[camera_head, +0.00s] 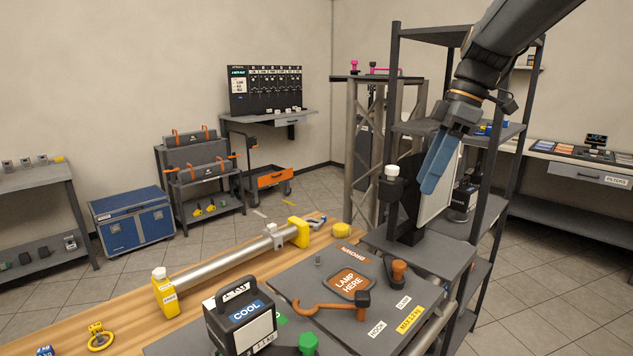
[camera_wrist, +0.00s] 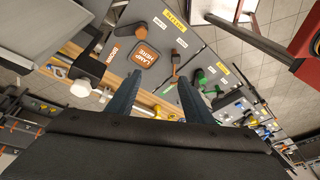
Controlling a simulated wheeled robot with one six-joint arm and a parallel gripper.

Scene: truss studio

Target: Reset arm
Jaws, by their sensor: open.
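My arm reaches in from the upper right in the head view. My gripper (camera_head: 432,182) hangs in the air with its blue fingers pointing down, in front of the dark shelf rack. In the wrist view my gripper (camera_wrist: 159,79) shows two blue fingers spread apart with nothing between them. Beyond the fingers lies the grey work board with the orange "LAMP HERE" pad (camera_head: 350,283), which also shows in the wrist view (camera_wrist: 143,54).
The dark shelf rack (camera_head: 392,85) stands close around the arm. A wooden bench (camera_head: 130,322) carries a metal tube (camera_head: 222,268) with yellow ends, a black "COOL" case (camera_head: 240,318) and an orange hook (camera_head: 322,307). Tiled floor (camera_head: 235,237) is open behind the bench.

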